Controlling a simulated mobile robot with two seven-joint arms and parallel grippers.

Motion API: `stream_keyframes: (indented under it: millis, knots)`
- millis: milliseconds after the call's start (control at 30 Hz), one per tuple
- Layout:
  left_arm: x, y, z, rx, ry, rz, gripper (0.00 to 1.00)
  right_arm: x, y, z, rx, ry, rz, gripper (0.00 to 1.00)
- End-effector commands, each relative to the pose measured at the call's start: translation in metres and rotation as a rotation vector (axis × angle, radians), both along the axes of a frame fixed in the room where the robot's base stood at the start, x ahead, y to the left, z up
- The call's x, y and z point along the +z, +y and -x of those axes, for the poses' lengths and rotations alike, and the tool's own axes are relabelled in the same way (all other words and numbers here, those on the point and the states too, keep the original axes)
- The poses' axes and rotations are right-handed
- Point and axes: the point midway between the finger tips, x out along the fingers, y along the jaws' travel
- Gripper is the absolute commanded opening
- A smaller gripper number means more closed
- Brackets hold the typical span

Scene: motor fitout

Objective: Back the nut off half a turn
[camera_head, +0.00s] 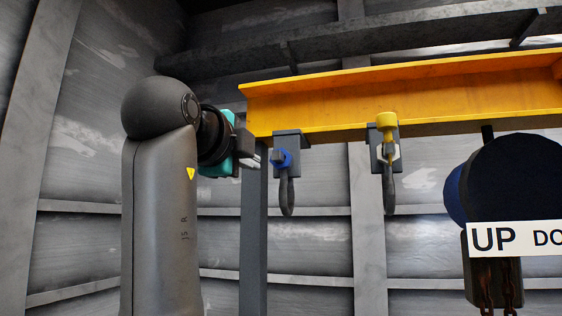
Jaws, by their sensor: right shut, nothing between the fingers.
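Two dark brackets hang under a yellow beam. The left bracket (292,140) carries a blue nut-like fitting (286,160), with a dark loop (287,192) hanging below it. The right bracket (374,135) has a yellow fitting (387,124), a pale nut-like ring (394,153) and another dark loop (389,190). I cannot tell which fitting is the task's nut. My right gripper (252,161) is shut and empty, just left of the blue fitting, with a small gap apparent between them. My left gripper is out of view.
The yellow beam (400,97) runs across above the brackets. A grey post (253,230) stands behind my gripper. The space below the brackets looks clear.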

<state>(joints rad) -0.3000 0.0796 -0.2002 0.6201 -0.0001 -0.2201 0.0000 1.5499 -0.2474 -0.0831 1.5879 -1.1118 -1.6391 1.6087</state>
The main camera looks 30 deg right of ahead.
Motion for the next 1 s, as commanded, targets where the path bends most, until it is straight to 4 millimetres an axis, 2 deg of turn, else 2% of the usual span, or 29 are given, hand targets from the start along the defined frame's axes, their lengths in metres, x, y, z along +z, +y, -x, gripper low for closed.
stream_keyframes:
  millis: [133, 467, 567, 800, 1000]
  knots:
    - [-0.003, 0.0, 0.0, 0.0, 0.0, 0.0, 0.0, 0.0, 0.009, 0.007, 0.001, -0.001, 0.001, 0.0]
    - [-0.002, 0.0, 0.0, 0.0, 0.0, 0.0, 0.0, 0.001, 0.01, 0.009, 0.0, 0.001, 0.001, 0.0]
    - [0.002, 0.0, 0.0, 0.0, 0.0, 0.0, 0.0, 0.005, 0.01, 0.01, 0.0, 0.0, 0.0, 0.0]
    - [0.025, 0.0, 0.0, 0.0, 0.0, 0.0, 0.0, 0.03, 0.014, 0.015, -0.001, -0.001, 0.002, 0.0]
    - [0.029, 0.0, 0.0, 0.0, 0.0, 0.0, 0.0, 0.032, 0.005, 0.007, -0.003, 0.002, 0.001, 0.0]
